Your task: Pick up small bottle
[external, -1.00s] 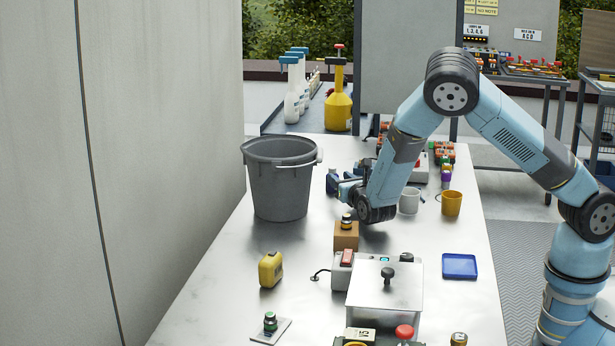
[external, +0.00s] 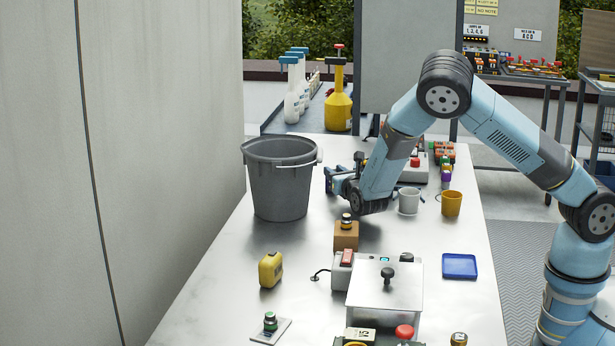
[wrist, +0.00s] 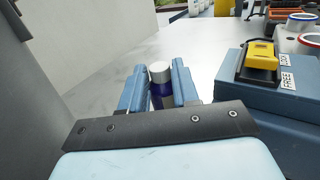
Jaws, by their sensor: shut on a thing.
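The small bottle (wrist: 161,94) has a white cap and a dark blue body. In the wrist view it stands between the two blue fingers of my gripper (wrist: 159,70), which is shut on it. In the external view my gripper (external: 334,178) is over the far part of the table, just right of the grey bucket. The bottle cannot be made out in that view. How far it is above the table is unclear.
The grey bucket (external: 280,185) stands close left of my gripper. A white mug (external: 408,202) and a yellow mug (external: 452,204) stand to the right. An orange-brown block (external: 346,236) with a small jar sits nearer the camera. A blue box (wrist: 255,95) is right in the wrist view.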

